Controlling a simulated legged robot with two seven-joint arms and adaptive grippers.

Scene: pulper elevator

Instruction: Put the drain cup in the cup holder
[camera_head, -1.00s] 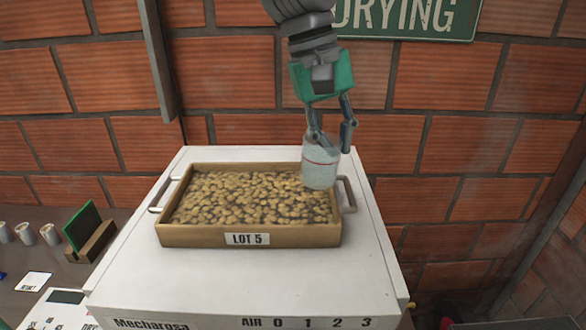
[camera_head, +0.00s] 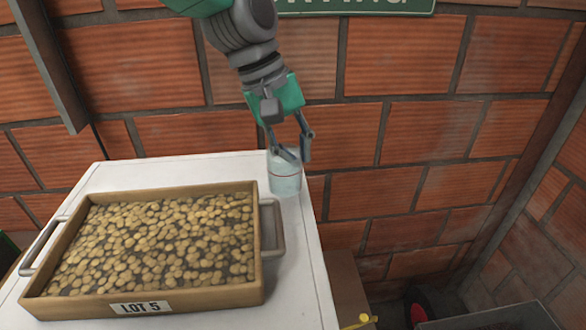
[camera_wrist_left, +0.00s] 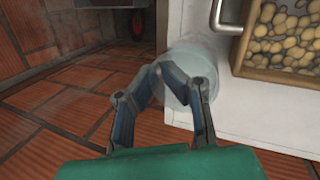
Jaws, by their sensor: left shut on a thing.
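The drain cup (camera_head: 285,180) is a pale, translucent cup with a thin red line around it. My left gripper (camera_head: 291,148) is shut on its upper rim and holds it upright at the right back edge of the white machine. I cannot tell whether the cup touches the machine top. In the left wrist view the cup (camera_wrist_left: 194,62) sits between the fingers of my left gripper (camera_wrist_left: 172,85), beside the tray's handle. I cannot make out the cup holder. My right gripper is not in view.
A wooden tray (camera_head: 150,303) marked LOT 5, full of beans, covers much of the white machine top (camera_head: 295,290). Its metal handle (camera_head: 272,228) is close to the cup. A brick wall (camera_head: 420,140) stands behind. A grey surface (camera_head: 505,318) and a red object (camera_head: 417,312) are lower right.

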